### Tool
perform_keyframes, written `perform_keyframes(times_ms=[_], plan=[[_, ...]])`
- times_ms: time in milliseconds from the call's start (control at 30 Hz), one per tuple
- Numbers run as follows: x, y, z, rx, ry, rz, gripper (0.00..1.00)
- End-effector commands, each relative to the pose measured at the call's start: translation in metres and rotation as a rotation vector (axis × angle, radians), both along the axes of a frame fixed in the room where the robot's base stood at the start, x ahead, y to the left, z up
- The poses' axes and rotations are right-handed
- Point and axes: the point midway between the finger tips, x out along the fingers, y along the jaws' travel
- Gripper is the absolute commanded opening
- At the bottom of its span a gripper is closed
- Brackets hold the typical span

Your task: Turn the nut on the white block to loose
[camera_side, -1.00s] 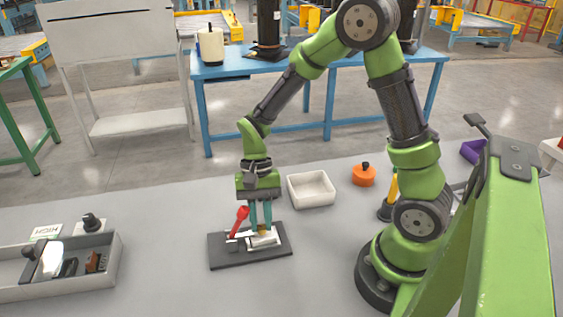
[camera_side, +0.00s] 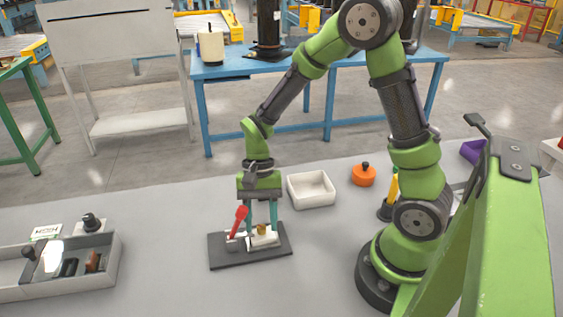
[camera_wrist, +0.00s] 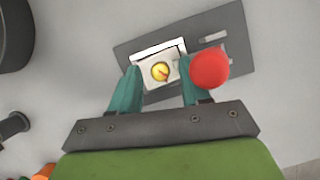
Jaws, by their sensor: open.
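The white block (camera_side: 268,241) sits on a dark base plate (camera_side: 222,252) on the grey table. It also shows in the wrist view (camera_wrist: 147,71). The brass-yellow nut (camera_side: 261,229) is on top of the block, and in the wrist view the nut (camera_wrist: 160,71) has a red mark on it. My gripper (camera_side: 261,226) points down over the block, with its teal fingers spread. In the wrist view my gripper (camera_wrist: 157,82) has one finger on each side of the nut, with gaps between. A red-knobbed lever (camera_side: 239,217) stands on the plate beside the block.
The red knob (camera_wrist: 209,70) is close to the right finger in the wrist view. A white empty bin (camera_side: 311,189) and an orange round part (camera_side: 364,175) are behind and right. A grey divided tray (camera_side: 108,262) with several parts is at left.

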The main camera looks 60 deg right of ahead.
Motion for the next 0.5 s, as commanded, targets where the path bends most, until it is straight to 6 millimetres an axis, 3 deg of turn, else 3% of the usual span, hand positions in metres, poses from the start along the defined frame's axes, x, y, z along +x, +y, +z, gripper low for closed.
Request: perform_keyframes(times_ms=[333,500], plan=[[-0.006,-0.003,0.002,-0.001,-0.004,-0.632,0.48],[-0.003,-0.017,0.037,0.001,-0.010,-0.614,0.48]])
